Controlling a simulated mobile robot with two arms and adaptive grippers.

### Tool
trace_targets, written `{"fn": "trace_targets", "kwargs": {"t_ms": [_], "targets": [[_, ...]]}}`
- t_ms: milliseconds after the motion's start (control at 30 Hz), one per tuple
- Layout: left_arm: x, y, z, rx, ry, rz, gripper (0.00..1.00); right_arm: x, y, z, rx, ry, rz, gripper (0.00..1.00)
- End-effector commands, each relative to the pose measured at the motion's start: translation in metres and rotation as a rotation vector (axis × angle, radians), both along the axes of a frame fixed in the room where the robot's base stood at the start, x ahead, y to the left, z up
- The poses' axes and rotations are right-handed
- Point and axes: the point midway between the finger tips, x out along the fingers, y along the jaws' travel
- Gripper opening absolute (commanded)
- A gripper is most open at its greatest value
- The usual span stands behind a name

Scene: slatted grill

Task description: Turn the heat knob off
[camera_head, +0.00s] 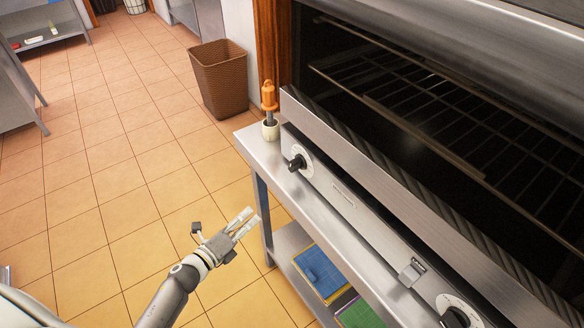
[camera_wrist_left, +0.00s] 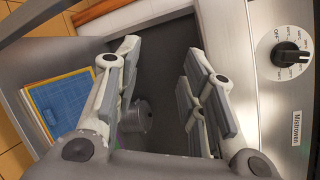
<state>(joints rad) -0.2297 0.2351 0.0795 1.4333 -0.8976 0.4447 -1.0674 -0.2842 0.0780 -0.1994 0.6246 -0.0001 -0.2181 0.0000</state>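A black heat knob (camera_head: 297,162) on a white round dial sits at the far end of the grill's steel front panel (camera_head: 372,222). A second black knob (camera_head: 455,317) is at the near end, cut by the bottom edge. In the left wrist view a knob (camera_wrist_left: 292,54) shows at the right, with an OFF mark at its dial's upper left. Its handle lies roughly crosswise, and which end points is unclear. My left gripper (camera_head: 247,220) is open and empty, left of the panel and apart from both knobs. It also shows in the wrist view (camera_wrist_left: 160,58).
A steel table (camera_head: 262,150) carries the grill, with a lower shelf holding blue (camera_head: 320,272) and green boards. An orange-handled tool (camera_head: 269,97) stands at the table's far corner. A brown basket (camera_head: 220,80) is on the floor. The tiled floor left of the table is clear.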

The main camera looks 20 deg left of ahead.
Motion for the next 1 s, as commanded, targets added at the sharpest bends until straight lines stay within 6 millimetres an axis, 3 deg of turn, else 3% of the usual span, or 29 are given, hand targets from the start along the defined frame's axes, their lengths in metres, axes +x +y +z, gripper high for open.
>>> {"fn": "trace_targets", "kwargs": {"t_ms": [33,100,200,300,400,567,733,1000], "targets": [[0.009,-0.005,0.036,0.166,-0.128,-0.083,0.38,-0.006,-0.001,-0.006,-0.001,0.009,0.0,0.57],[0.014,-0.014,0.081,0.403,-0.291,-0.184,0.38,-0.014,-0.001,-0.01,-0.002,0.02,0.0,0.57],[0.012,-0.026,0.126,0.694,-0.479,-0.292,0.38,-0.025,-0.002,-0.014,-0.004,0.036,0.0,0.57],[0.007,-0.034,0.153,0.905,-0.605,-0.361,0.38,-0.031,-0.003,-0.016,-0.006,0.046,0.001,0.57],[0.003,-0.038,0.166,1.031,-0.675,-0.398,0.38,-0.031,-0.004,-0.017,-0.007,0.045,0.001,0.57],[0.009,-0.046,0.174,1.087,-0.707,-0.413,0.38,-0.019,-0.003,-0.011,-0.005,0.028,0.001,0.57],[0.032,-0.063,0.176,1.08,-0.706,-0.41,0.38,-0.008,-0.002,0.001,-0.003,0.009,0.002,0.57],[0.071,-0.094,0.174,1.079,-0.704,-0.411,0.38,-0.011,-0.003,0.016,-0.003,0.015,0.002,0.57]]}}
